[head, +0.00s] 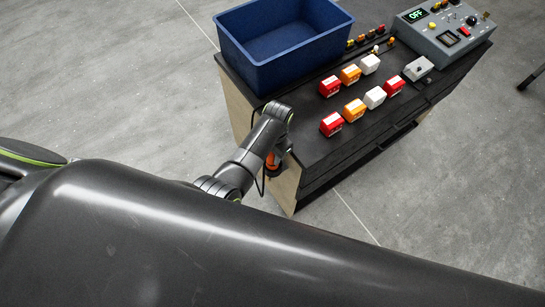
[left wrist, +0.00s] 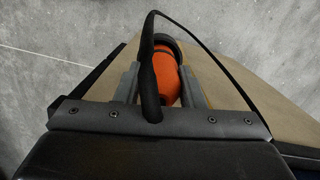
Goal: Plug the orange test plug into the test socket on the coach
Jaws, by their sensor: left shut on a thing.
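The orange test plug (left wrist: 166,78) is between the two grey fingers of my left gripper (left wrist: 161,85) in the left wrist view. The gripper is shut on it. A black cable (left wrist: 147,55) runs from the plug in a loop over the gripper. In the head view a little of the orange plug (head: 271,162) shows beside my left gripper (head: 274,168), at the near left end of the workbench. Most of the plug is hidden there by my arm. The coach and its test socket are not in view. My right gripper is not in view.
The dark-topped workbench (head: 310,150) carries a blue bin (head: 283,60), several red, orange and white blocks (head: 354,110), a small grey box (head: 418,68) and a control panel reading OFF (head: 445,35). Grey floor (head: 440,190) to the right is open.

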